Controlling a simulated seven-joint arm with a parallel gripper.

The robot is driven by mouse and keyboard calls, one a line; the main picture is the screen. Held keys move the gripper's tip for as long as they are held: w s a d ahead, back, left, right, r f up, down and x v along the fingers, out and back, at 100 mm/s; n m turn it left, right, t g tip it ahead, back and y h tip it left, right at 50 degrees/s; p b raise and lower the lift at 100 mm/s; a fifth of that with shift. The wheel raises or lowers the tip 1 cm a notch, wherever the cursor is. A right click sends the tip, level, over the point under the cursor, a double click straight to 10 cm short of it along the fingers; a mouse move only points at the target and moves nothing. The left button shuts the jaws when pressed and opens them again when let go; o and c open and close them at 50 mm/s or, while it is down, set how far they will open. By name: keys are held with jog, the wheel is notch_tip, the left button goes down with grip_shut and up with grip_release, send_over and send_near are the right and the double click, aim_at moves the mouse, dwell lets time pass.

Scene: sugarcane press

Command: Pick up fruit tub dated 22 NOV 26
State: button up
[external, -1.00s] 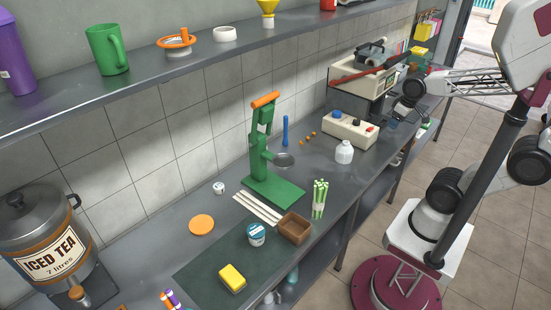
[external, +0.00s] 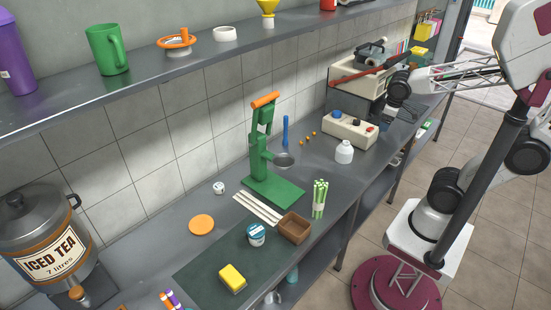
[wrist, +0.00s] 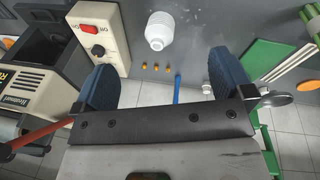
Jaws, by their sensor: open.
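A small tub (external: 256,234) with a blue lid and white label sits on the dark green mat (external: 205,268). It stands beside a brown box, and any date on it is too small to read. It does not show in the wrist view. My gripper (wrist: 163,82) is open and empty, with two dark blue fingers spread apart above the counter. In the external view my gripper (external: 396,94) is at the far right end, near the switch box and well away from the tub.
A yellow block (external: 232,278), brown box (external: 294,228), green stalks (external: 320,198) and pale sticks (external: 258,209) surround the tub. The green press (external: 262,160), white bottle (external: 344,152) and switch box (external: 349,130) stand between tub and gripper. A shelf (external: 200,62) overhangs the back.

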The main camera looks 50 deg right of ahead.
jog(key=w+a+f+n+t+h, duration=0.2)
jog(key=w+a+f+n+h, duration=0.15)
jog(key=w+a+n, duration=0.8)
jog(key=w+a+f+n+t+h, duration=0.1)
jog(key=w+a+f+n+t, duration=0.2)
jog(key=a, duration=0.5)
jog(key=w+a+f+n+h, duration=0.1)
jog(key=w+a+n, duration=0.3)
jog(key=a, duration=0.5)
jog(key=n+t+y, duration=0.5)
jog(key=n+t, duration=0.1)
jog(key=n, duration=0.7)
send_near(261, 236)
jog(key=x, duration=0.6)
jog(key=shift+s, duration=0.1)
jog(key=shift+d+f, duration=0.1)
jog(key=shift+x, duration=1.3)
